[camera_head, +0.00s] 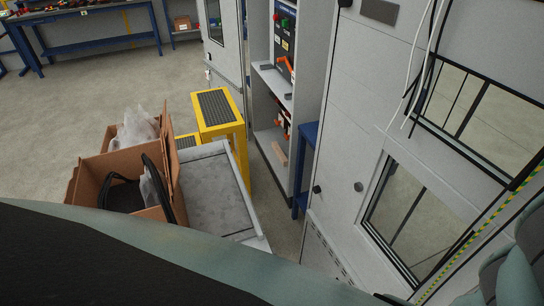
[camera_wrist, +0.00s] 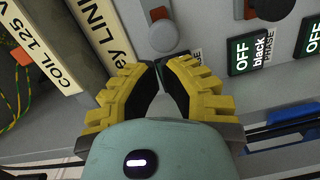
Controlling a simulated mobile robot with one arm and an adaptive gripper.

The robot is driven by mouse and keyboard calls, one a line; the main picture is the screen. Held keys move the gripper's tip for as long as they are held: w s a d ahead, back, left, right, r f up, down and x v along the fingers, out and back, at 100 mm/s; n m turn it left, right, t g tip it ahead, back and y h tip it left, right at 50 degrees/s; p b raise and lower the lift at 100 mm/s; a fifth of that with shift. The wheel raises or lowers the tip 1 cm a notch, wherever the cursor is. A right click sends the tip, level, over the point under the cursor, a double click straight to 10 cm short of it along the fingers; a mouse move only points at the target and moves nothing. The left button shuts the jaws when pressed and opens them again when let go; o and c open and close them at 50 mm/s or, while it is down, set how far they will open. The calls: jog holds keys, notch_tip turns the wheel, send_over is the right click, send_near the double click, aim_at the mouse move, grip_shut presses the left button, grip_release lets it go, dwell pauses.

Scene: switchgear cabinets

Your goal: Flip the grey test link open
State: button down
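In the wrist view my gripper (camera_wrist: 156,67) has yellow ribbed fingers with black pads. Its fingertips lean in and nearly meet, with nothing seen between them. Just beyond the tips is a rounded grey piece (camera_wrist: 163,36) with a red part (camera_wrist: 160,13) above it. It may be the grey test link, but I cannot tell for sure. I cannot tell whether the tips touch it. My gripper does not show in the head view.
In the head view, an open cabinet (camera_head: 309,75), yellow steps (camera_head: 239,129) and a box-laden cart (camera_head: 215,190) stand ahead.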

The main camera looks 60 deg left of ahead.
jog(key=d+b, duration=0.1)
jog(key=b, duration=0.1)
jog(key=d+b, duration=0.2)
jog(key=shift+s+d+b, duration=0.3)
jog(key=shift+s, duration=0.1)
